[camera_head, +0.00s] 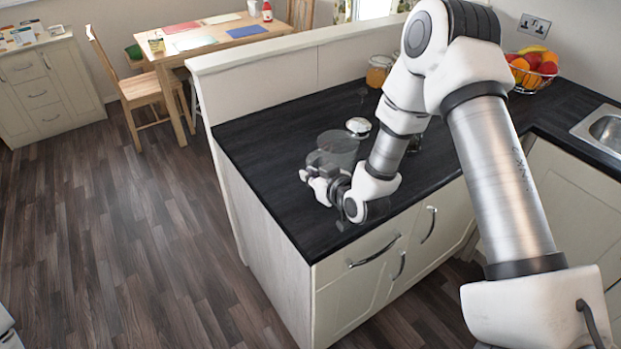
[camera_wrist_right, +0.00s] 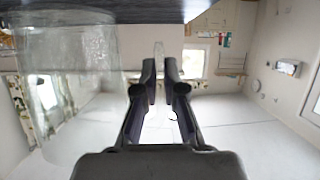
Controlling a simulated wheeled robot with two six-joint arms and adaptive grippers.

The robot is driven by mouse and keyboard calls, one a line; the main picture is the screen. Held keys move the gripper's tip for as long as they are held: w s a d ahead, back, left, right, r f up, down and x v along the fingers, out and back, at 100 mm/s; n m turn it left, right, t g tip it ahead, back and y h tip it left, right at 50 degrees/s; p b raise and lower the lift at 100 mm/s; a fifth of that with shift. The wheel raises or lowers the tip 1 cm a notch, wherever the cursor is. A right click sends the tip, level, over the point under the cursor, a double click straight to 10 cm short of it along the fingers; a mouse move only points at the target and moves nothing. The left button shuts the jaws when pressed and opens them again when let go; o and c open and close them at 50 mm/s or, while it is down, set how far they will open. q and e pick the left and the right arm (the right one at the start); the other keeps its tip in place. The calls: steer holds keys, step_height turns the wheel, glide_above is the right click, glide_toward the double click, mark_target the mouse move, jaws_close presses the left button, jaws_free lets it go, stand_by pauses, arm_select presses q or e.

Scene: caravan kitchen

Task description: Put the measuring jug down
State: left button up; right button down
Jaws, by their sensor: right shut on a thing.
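The measuring jug (camera_head: 338,146) is clear, see-through and upright at the left part of the dark worktop (camera_head: 262,130). In the right wrist view, which is upside down, the jug (camera_wrist_right: 75,95) fills the left side, its base end close to the worktop at the top. I cannot tell whether its base touches the worktop. My right gripper (camera_head: 322,172) is beside the jug, low over the worktop. Its fingers (camera_wrist_right: 162,75) are close together, shut on the jug, apparently at its faint handle. My left gripper is not in view.
A small silver-topped thing (camera_head: 358,126) stands just behind the jug. A jar with orange contents (camera_head: 378,71) and a fruit basket (camera_head: 533,70) stand farther back. A raised ledge (camera_head: 290,50) borders the worktop. The worktop left of the jug is clear.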

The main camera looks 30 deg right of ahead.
steer(key=f, duration=0.1)
steer(key=w+f+p, duration=0.1)
steer(key=f, duration=0.1)
steer(key=shift+d, duration=0.2)
steer(key=shift+w+f, duration=0.15)
steer(key=shift+f, duration=0.25)
steer(key=shift+f, duration=0.1)
steer(key=c, duration=1.7)
jaws_free()
steer(key=o, duration=0.4)
steer(key=shift+o, duration=0.2)
